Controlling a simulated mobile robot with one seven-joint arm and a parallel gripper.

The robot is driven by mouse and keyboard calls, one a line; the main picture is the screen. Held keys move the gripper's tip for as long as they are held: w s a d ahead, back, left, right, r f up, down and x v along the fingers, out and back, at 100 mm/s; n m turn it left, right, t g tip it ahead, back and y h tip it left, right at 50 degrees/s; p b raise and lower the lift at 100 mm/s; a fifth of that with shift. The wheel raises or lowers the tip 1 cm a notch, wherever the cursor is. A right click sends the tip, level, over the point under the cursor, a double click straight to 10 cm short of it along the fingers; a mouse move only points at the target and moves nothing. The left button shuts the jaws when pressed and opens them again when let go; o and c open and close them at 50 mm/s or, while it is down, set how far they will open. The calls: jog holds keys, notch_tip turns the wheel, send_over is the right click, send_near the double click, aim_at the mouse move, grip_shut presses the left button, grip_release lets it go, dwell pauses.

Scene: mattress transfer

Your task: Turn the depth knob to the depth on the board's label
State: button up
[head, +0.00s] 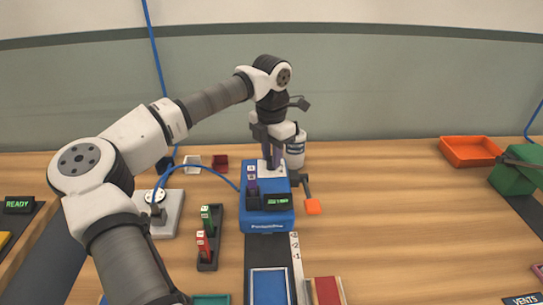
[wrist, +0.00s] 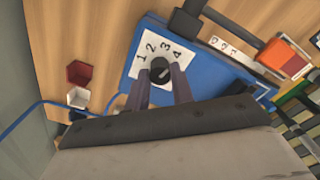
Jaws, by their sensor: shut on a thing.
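The depth knob (wrist: 160,72) is a dark round knob on a white dial plate (wrist: 146,47) marked 1, 2, 3 and 4. The plate sits on top of a blue machine (head: 267,215). My gripper (head: 272,160) reaches down over the machine, and the wrist view shows its fingers (wrist: 161,80) on either side of the knob, shut on it. A light mark shows on the knob, but I cannot tell exactly which number it points to. In the head view the gripper mostly hides the knob. A blue board (head: 268,286) lies in front of the machine; no depth label is readable on it.
A small display (head: 278,201) is on the machine, its text too small to read. A rack with green and red pieces (head: 208,264) stands left. An orange tray (head: 470,151) is back right; the table between is clear.

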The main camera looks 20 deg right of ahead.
jog(key=shift+m, duration=1.2)
jog(key=o, duration=1)
notch_tip(320, 180, up, 14)
jog(key=shift+f+b, duration=0.1)
jog(key=shift+b, duration=0.8)
jog(key=shift+s, duration=0.1)
